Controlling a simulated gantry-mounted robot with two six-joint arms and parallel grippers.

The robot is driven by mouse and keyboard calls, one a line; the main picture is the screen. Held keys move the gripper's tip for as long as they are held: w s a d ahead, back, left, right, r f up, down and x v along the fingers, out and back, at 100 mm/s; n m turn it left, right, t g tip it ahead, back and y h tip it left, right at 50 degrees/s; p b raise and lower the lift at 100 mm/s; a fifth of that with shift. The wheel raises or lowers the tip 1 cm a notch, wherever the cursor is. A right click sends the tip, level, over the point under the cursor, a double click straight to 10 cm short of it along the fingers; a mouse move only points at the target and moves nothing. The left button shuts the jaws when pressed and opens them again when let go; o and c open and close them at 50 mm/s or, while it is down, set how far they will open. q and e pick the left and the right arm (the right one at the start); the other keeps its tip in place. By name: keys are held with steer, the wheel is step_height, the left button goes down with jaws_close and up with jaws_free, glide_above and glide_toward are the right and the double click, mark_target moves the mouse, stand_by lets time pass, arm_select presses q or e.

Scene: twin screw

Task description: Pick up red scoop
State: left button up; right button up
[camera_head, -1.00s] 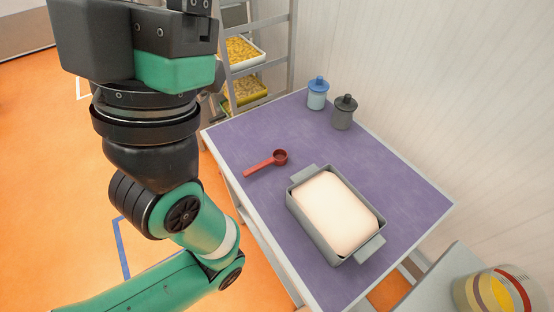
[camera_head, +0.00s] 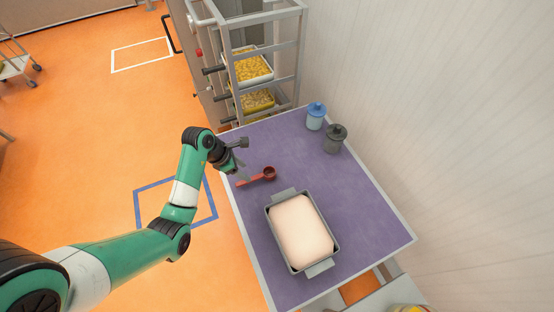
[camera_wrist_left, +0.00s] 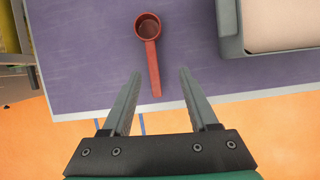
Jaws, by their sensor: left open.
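The red scoop (camera_head: 268,174) lies on the purple table (camera_head: 352,190), near the table's left edge, with its handle pointing left toward that edge. In the left wrist view the scoop (camera_wrist_left: 152,60) has its round cup at the top and its handle running down toward me. My left gripper (camera_head: 241,160) is just left of the scoop and above the table edge. In the wrist view its two fingers (camera_wrist_left: 158,75) are apart and empty, with the end of the handle between their tips in the picture. My right gripper is not in view.
A grey bin (camera_head: 271,228) filled with a pale block (camera_head: 301,232) stands on the table beside the scoop. A blue-lidded jar (camera_head: 316,117) and a dark grey jar (camera_head: 335,140) stand at the back. A rack (camera_head: 272,38) with yellow-filled trays stands behind the table.

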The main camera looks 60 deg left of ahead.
arm_select(q)
steer(key=s+a, duration=0.1)
steer(key=s, duration=0.1)
steer(key=b, duration=0.2)
glide_above(256, 179)
steer(key=s+a, duration=0.1)
steer(key=s, duration=0.3)
steer(key=shift+n, duration=0.3)
steer(key=f, duration=0.5)
steer(key=shift+w+a+f, duration=0.2)
steer(key=shift+w, duration=0.05)
steer(key=b+x, duration=0.1)
steer(key=x, duration=0.1)
steer(key=b+x, duration=0.1)
steer(key=x, duration=0.1)
steer(key=shift+a+f, duration=0.1)
steer(key=shift+f, duration=0.45)
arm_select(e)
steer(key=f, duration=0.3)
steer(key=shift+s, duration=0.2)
arm_select(q)
steer(key=shift+f, duration=0.25)
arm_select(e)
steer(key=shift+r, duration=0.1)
arm_select(q)
jaws_close()
